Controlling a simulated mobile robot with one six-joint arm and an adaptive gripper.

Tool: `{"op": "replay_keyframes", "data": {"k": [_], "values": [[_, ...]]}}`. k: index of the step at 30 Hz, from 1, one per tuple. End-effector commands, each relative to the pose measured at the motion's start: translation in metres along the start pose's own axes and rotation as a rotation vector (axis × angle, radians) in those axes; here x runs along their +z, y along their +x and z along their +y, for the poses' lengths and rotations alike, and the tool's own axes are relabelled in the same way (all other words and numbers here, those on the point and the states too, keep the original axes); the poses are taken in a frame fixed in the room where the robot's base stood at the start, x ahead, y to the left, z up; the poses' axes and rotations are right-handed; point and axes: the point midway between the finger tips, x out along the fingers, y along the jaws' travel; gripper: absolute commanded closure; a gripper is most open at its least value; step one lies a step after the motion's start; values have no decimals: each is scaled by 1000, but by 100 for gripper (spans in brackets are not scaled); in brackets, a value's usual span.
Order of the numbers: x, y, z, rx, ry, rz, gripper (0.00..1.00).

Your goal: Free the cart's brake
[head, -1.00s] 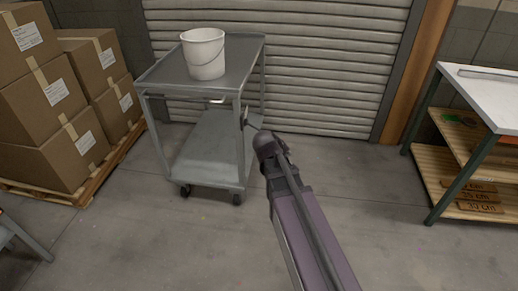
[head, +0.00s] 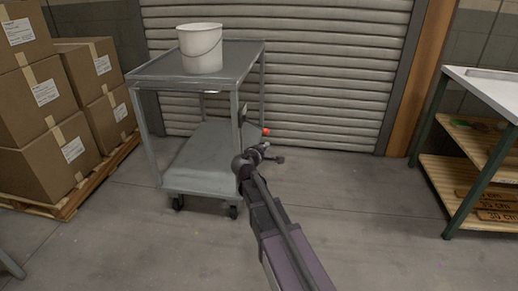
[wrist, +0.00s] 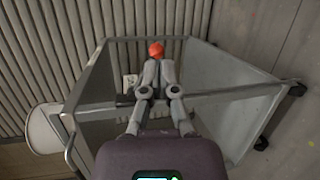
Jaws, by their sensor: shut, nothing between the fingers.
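The grey two-shelf cart (head: 152,76) stands in front of a roller shutter, upright on its casters. A red ball knob (head: 266,131), which looks like the end of the brake lever, sticks out on the cart's right side beside the near right post. A small dark plate (head: 242,116) is on that post. My gripper (head: 272,156) is just below and in front of the knob. In the wrist view the red knob (wrist: 156,48) shows just past the fingertips of my shut, empty gripper (wrist: 158,66). I cannot tell whether they touch. The lever's shaft is mostly hidden.
A white bucket (head: 201,48) stands on the cart's top shelf. Stacked cartons (head: 47,140) sit on a wooden pallet (head: 68,203) at the left. A workbench (head: 487,87) with lower shelves stands at the right. The floor between cart and bench is clear.

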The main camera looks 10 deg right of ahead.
Motion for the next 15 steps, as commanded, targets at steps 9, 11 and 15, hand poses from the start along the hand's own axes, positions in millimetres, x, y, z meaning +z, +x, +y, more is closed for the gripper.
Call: {"op": "replay_keyframes", "data": {"k": [9,11,15], "values": [[-58,16,-36,170,-199,89,100],[-68,18,-40,198,-235,103,100],[-86,19,-48,252,-305,131,100]]}}
